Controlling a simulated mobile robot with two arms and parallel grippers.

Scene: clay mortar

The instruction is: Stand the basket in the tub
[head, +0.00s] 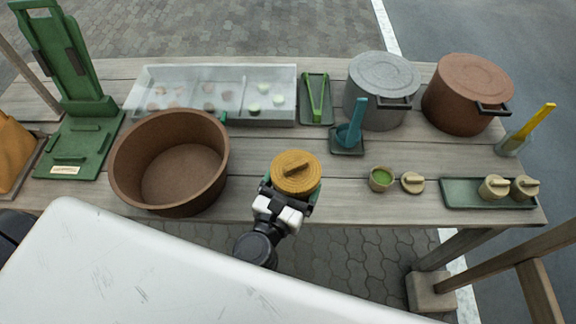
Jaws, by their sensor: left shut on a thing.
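The tub (125,188) is a wide, round brown vessel, open and empty, at the left of the table. A round yellow-ochre piece with a raised bar on top (296,171), which I take for the basket, is at the table's front edge, right of the tub. My left gripper (283,191) is shut on it from the near side. Its lower part is mostly hidden, with a bit of green showing at its right, so I cannot tell whether it touches the table. My right gripper is out of view.
Behind stand a clear tray (210,70) with small pieces, green tongs (316,97), a grey pot (384,85) and a brown pot (468,92). A small green-filled cup (381,180) and a lid (412,183) lie to the right. Bare planks separate tub and basket.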

